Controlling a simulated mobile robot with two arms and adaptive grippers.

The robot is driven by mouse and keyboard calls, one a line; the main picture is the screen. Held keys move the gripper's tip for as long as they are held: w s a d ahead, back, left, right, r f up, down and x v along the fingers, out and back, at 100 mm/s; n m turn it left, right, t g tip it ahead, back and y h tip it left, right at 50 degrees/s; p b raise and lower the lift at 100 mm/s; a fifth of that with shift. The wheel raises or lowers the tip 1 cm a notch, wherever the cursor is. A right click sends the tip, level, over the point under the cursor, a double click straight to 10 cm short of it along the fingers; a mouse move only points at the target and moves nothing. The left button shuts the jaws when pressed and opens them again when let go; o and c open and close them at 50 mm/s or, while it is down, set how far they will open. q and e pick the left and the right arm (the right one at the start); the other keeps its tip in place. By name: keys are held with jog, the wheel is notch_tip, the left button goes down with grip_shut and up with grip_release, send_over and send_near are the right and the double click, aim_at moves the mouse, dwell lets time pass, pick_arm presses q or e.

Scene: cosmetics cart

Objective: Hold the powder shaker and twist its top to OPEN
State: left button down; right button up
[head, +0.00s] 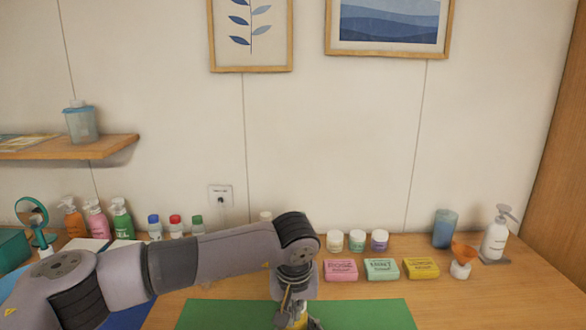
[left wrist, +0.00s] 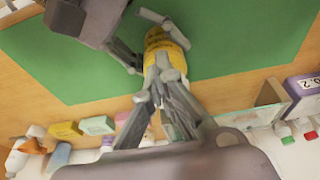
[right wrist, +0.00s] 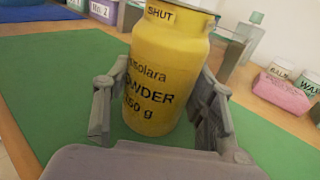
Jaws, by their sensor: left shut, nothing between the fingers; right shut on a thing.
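The yellow powder shaker (right wrist: 155,75) stands upright on the green mat (right wrist: 50,70) in the right wrist view, with "SHUT" printed on its shoulder. Its top is mostly cut off there. My right gripper (right wrist: 158,105) is shut on the shaker's body, one finger on each side. In the left wrist view the shaker (left wrist: 160,40) shows beside my left gripper (left wrist: 164,72), whose fingers are shut and empty close to the shaker's top. I cannot tell whether they touch it. In the head view my left arm hides most of the shaker (head: 299,319).
Pink (head: 341,270), mint (head: 381,269) and yellow (head: 420,268) soap boxes sit behind the mat. Small jars (head: 357,240), a blue cup (head: 445,229), an orange funnel (head: 464,252) and a white pump bottle (head: 496,238) stand at the right. Several bottles line the back left.

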pick_arm(q)
jog(key=shift+w+a+f, duration=0.2)
jog(key=shift+a+f, duration=0.1)
jog(key=shift+a, duration=0.1)
pick_arm(e)
jog(key=shift+s+a+r, duration=0.1)
jog(key=shift+s+a, duration=0.15)
jog(key=shift+d, duration=0.1)
jog(key=shift+w, duration=0.1)
pick_arm(q)
jog(key=w+v, duration=0.1)
jog(key=v, duration=0.5)
jog(key=shift+s+d+r, duration=0.15)
jog(key=shift+s+r, duration=0.05)
jog(key=shift+r, duration=0.1)
pick_arm(e)
jog(key=shift+w+d, duration=0.1)
jog(key=shift+f, duration=0.2)
pick_arm(q)
jog(key=s+x, duration=0.1)
jog(key=x, duration=0.4)
jog(key=shift+d+f, duration=0.15)
jog(key=shift+f, duration=0.45)
